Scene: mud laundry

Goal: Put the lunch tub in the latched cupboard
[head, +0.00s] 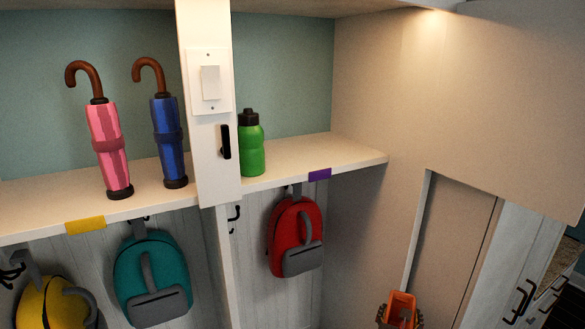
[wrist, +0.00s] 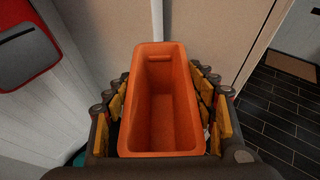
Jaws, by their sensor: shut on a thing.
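The orange lunch tub (wrist: 163,143), an open-topped box, is between the fingers of my gripper (wrist: 163,88) in the wrist view. The yellow-padded fingers press on its two long sides, and the tub looks empty inside. In the head view the tub (head: 401,306) shows at the bottom, right of centre, in front of the tan side panel. My gripper (head: 400,318) is mostly cut off there by the lower edge. White cupboard fronts with black handles (head: 521,300) stand at the far right, partly hidden. I cannot tell which one is the latched cupboard.
A cream shelf (head: 350,157) holds a pink umbrella (head: 108,150), a blue umbrella (head: 168,140) and a green bottle (head: 250,148). Below hang yellow (head: 45,304), teal (head: 152,275) and red (head: 295,238) backpacks.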

